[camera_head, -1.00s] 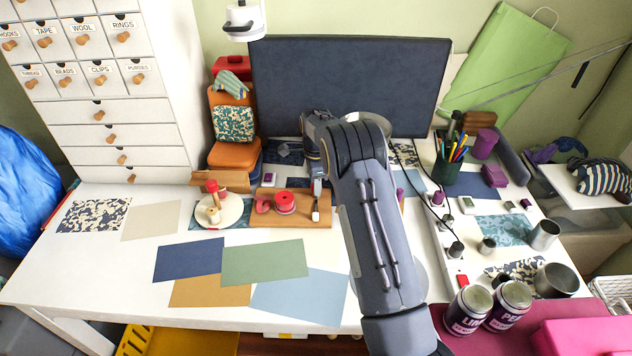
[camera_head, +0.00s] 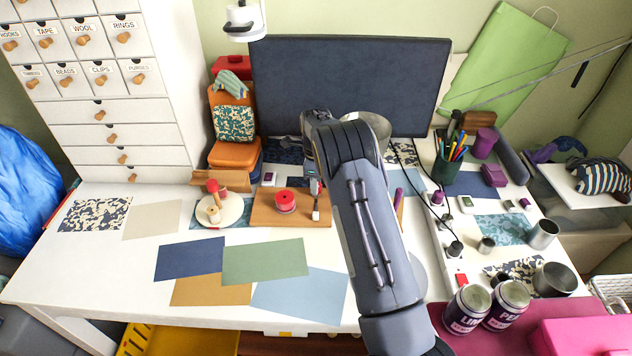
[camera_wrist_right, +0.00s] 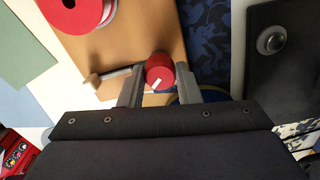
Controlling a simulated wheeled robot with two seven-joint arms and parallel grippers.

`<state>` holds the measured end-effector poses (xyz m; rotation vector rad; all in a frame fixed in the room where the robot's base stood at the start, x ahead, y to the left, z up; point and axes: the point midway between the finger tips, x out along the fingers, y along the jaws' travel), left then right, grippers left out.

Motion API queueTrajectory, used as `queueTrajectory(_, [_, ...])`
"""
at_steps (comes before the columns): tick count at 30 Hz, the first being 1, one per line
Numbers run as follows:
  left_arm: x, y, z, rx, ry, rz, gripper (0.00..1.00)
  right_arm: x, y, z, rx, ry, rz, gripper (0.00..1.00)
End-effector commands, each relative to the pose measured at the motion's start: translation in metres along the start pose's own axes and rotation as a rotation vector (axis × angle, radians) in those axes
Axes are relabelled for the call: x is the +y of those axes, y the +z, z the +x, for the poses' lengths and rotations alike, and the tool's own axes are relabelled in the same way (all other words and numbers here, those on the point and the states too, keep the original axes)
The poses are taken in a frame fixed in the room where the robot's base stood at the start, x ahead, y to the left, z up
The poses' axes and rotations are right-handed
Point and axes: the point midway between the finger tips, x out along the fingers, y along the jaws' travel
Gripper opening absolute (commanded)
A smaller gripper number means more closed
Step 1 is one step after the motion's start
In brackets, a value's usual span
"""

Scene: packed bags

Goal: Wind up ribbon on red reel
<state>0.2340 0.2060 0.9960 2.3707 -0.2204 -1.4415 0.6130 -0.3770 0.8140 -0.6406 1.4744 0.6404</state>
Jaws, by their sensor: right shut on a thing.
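The red reel (camera_head: 285,201) lies on a wooden board (camera_head: 300,219) on the white desk. My right gripper (camera_wrist_right: 158,86) is shut on a round red knob (camera_wrist_right: 160,70) with a white mark, at the board's edge. In the head view my right gripper (camera_head: 316,186) is beside the reel, at the board's right side, and the knob is hidden there. No loose ribbon shows beside the reel. My left gripper is not in view.
A round cream stand (camera_head: 232,213) with red and wooden parts stands left of the board. A dark monitor (camera_head: 350,85) rises behind. Coloured sheets (camera_head: 262,262) lie flat in front. A pen cup (camera_head: 447,172) and cans (camera_head: 467,308) stand to the right.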

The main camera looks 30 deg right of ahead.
Motion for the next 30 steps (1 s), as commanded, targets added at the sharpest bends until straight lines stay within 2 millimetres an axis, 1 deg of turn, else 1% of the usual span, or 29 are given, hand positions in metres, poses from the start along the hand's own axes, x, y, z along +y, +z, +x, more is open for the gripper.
queueTrajectory(5, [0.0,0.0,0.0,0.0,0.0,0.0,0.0,0.0,0.0,0.0,-0.001,-0.001,-0.001,0.07])
queueTrajectory(6, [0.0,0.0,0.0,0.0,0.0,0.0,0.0,0.0,0.0,0.0,-0.001,-0.001,-0.001,0.31])
queueTrajectory(11, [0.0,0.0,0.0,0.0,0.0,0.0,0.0,0.0,0.0,0.0,-0.001,-0.001,-0.002,0.52])
queueTrajectory(18, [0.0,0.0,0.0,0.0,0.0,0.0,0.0,0.0,0.0,0.0,0.0,0.0,-0.002,0.52])
queueTrajectory(21, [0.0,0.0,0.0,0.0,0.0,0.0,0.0,0.0,0.0,-0.004,-0.001,-0.002,-0.002,0.52])
queueTrajectory(23, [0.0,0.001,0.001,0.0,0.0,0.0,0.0,-0.001,0.001,-0.011,-0.002,-0.003,-0.002,0.52])
queueTrajectory(30, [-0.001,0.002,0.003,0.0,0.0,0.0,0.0,-0.001,0.001,-0.052,-0.002,-0.004,-0.002,0.52])
